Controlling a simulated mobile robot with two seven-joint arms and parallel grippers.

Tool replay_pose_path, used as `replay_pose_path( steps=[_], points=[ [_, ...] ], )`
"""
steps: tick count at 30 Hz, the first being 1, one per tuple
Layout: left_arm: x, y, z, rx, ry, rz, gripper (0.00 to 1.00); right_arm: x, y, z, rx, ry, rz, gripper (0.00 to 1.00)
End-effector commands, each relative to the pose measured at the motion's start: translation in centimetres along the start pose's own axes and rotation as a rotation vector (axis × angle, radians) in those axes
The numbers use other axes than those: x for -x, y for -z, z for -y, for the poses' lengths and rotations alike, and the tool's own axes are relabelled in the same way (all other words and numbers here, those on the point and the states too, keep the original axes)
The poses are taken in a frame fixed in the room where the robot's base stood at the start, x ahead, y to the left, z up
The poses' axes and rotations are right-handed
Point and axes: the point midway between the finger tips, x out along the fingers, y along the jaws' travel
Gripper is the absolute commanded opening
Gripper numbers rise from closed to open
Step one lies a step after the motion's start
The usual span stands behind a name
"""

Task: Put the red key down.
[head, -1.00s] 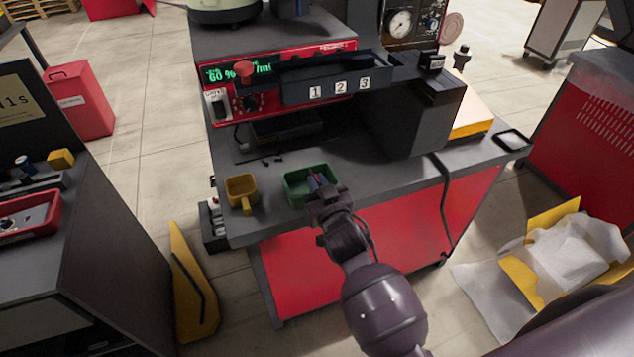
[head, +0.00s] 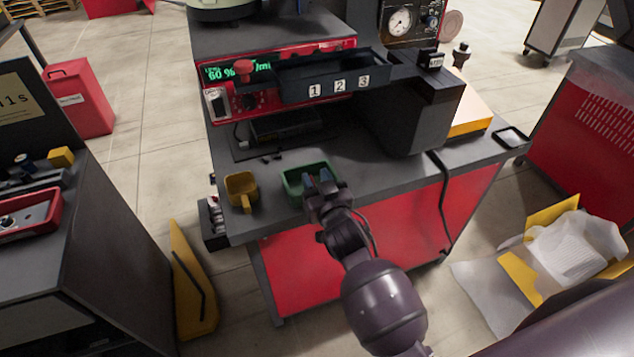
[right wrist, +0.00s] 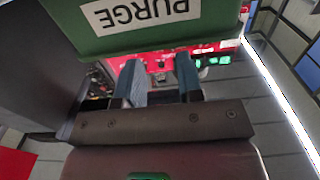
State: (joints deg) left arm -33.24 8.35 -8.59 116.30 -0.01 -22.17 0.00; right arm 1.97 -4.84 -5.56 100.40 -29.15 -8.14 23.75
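The green bin (head: 290,190) stands near the front edge of the grey bench top. My right gripper (head: 318,178) is over its front right part, with its blue-tipped fingers apart. In the right wrist view the fingers (right wrist: 160,82) are also spread, with no key between them. The bin's green wall (right wrist: 223,14) with a PURGE label fills the top of that view. The red key cannot be made out now; the bin's inside is partly hidden by my gripper. My left gripper is not in view.
A yellow cup-like bin (head: 241,188) stands just left of the green bin. Small dark pieces (head: 271,159) lie behind. A dark tray marked 1, 2, 3 (head: 330,72) juts out above the bench from the red machine panel. Bench space right of the green bin is clear.

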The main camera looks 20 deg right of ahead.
Motion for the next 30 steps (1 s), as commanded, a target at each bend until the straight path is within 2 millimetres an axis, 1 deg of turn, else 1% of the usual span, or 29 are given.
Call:
replay_pose_path(
  steps=[1, 8, 18, 24, 30],
  points=[
    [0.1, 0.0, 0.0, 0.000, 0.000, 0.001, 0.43, 0.8, 0.0, -0.1, 0.000, -0.001, 0.002, 0.34],
    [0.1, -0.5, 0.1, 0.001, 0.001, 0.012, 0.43, 4.5, -0.1, -0.1, -0.001, -0.001, 0.003, 0.34],
    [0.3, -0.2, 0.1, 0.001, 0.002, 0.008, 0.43, 9.6, -0.1, 0.0, 0.000, 0.000, 0.002, 0.34],
    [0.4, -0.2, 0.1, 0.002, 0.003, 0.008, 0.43, 11.4, -0.1, 0.0, 0.001, 0.000, 0.001, 0.34],
    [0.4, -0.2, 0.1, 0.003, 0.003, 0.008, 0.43, 12.0, -0.1, 0.0, 0.000, 0.000, 0.001, 0.34]
  ],
)
